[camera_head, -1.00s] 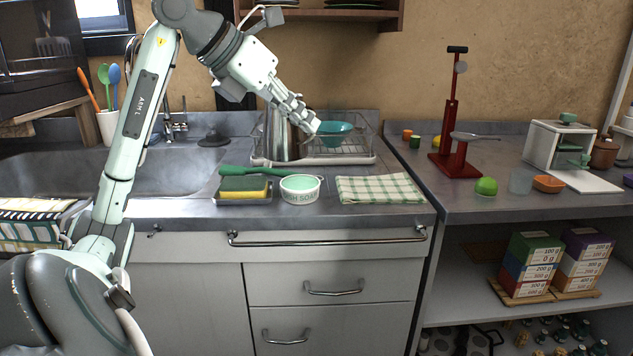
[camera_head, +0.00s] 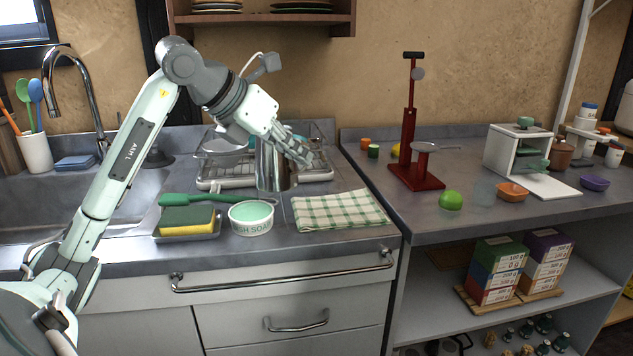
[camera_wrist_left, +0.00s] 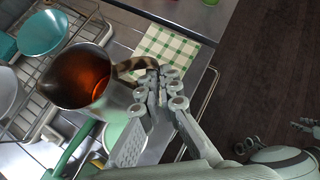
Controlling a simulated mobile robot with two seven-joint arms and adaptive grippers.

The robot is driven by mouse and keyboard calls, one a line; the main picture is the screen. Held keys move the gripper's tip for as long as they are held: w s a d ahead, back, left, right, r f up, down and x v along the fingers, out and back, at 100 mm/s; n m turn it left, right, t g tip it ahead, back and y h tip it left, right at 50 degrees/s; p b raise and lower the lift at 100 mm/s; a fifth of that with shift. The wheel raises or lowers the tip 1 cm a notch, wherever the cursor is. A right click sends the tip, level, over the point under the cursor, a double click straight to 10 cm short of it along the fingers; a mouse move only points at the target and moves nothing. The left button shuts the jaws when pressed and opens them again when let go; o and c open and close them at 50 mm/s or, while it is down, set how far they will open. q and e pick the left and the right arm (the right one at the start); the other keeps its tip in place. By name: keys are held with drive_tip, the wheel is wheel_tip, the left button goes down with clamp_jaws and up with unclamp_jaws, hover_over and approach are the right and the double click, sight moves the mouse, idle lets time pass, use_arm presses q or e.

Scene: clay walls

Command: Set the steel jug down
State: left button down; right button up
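The steel jug (camera_head: 272,168) is upright or nearly so, in front of the dish rack and behind the checked towel and the soap bowl. Its base looks clear of the counter, though the gap is hard to judge. My left gripper (camera_head: 300,152) is at the jug's right side. In the wrist view, the left gripper's fingers (camera_wrist_left: 163,88) are closed around the jug's handle (camera_wrist_left: 130,68). The jug's open mouth shows an orange-brown inside there. Pale jointed parts (camera_wrist_left: 304,127) at the wrist view's right edge may be my right gripper; their state is unclear.
The dish rack (camera_head: 212,184) stands behind the jug. A green soap bowl (camera_head: 251,224), a sponge on a tray (camera_head: 188,219) and a checked towel (camera_head: 340,210) lie in front. The sink (camera_head: 50,205) is left. A red stand (camera_head: 412,177) is on the right counter.

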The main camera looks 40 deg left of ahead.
use_arm(q)
drive_tip(key=shift+w+d+f+p, duration=0.1)
drive_tip(key=shift+w+d+f, duration=0.45)
drive_tip(key=shift+f, duration=0.55)
drive_tip(key=shift+w+d+f+p, duration=0.1)
drive_tip(key=shift+w+d+f, duration=0.2)
drive_tip(key=shift+w+f, duration=0.55)
drive_tip(key=shift+w+d+f+p, duration=0.1)
drive_tip(key=shift+w+d+f, duration=0.3)
drive_tip(key=shift+f, duration=0.9)
use_arm(e)
drive_tip(key=shift+f, duration=1.05)
use_arm(q)
drive_tip(key=shift+f, duration=0.1)
use_arm(e)
drive_tip(key=shift+f, duration=0.1)
